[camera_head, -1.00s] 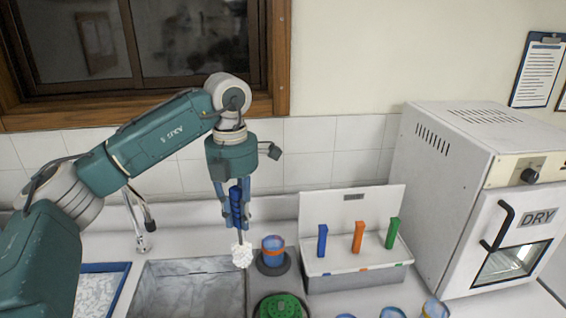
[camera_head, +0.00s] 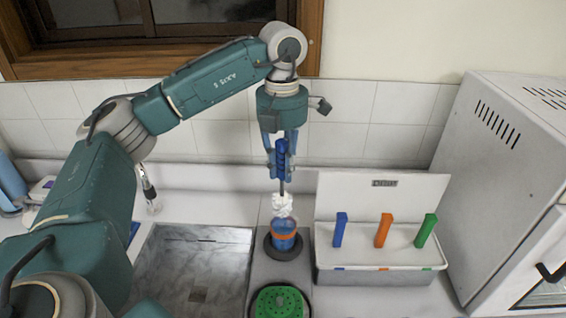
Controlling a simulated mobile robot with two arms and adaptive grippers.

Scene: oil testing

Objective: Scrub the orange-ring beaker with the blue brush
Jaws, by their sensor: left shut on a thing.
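My left gripper (camera_head: 281,172) is shut on the blue brush (camera_head: 282,150), which hangs upright with its white bristle head (camera_head: 283,205) downward. The orange-ring beaker (camera_head: 285,236), bluish with an orange band, stands upright on a dark round base (camera_head: 287,254) right of the sink. The bristle head is over the beaker, its lower end at the rim in the picture. I cannot tell whether the tip is inside the mouth. My right gripper is not in view.
A grey sink (camera_head: 195,270) lies left of the beaker. A green round drain-like disc (camera_head: 279,302) is in front of it. A white rack (camera_head: 385,180) with blue, orange and green upright handles stands to the right, then a white oven (camera_head: 500,150). A faucet (camera_head: 150,190) stands behind the sink.

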